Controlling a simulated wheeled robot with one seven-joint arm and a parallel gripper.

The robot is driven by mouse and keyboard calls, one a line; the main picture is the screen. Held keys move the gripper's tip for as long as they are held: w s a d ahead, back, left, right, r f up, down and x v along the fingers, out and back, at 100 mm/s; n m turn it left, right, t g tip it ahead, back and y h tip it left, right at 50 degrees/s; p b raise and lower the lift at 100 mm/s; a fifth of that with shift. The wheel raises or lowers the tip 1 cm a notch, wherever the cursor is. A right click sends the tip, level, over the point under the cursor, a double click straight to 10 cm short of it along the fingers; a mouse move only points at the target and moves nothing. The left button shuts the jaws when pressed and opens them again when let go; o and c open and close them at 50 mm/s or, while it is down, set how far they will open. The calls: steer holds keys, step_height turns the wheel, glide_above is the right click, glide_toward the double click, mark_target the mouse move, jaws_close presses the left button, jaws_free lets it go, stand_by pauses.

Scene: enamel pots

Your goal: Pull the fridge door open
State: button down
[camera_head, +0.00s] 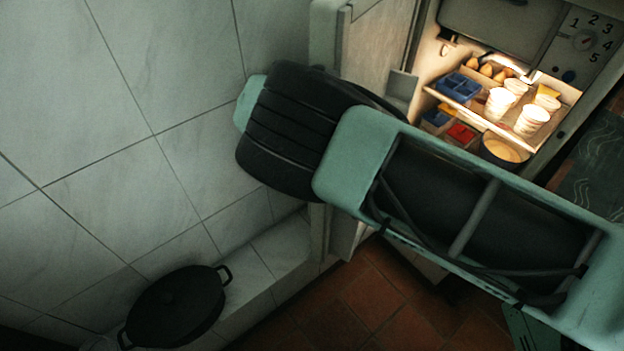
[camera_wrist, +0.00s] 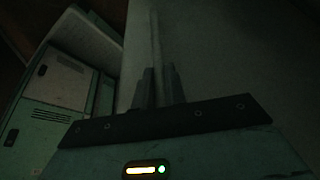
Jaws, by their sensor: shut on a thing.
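The fridge (camera_head: 572,95) stands open at the upper right in the head view, its inside lit. Its door (camera_head: 375,45) is swung out to the left, partly behind my arm. In the wrist view the door's outer face (camera_wrist: 215,60) is a dark, flat panel. A slim upright door handle (camera_wrist: 155,32) runs up between my fingertips. My gripper (camera_wrist: 157,78) is shut on this handle. In the head view my arm hides the gripper and the handle.
White cups (camera_head: 532,119), a blue tray (camera_head: 459,86) and other food fill the fridge shelves. A black lidded pot (camera_head: 175,306) sits on the tiled ledge at lower left. Tiled wall lies left. Green cabinets (camera_wrist: 50,80) show in the wrist view.

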steer(key=c, duration=1.5)
jaws_free()
steer(key=shift+o, duration=0.2)
step_height(320, 180, up, 10)
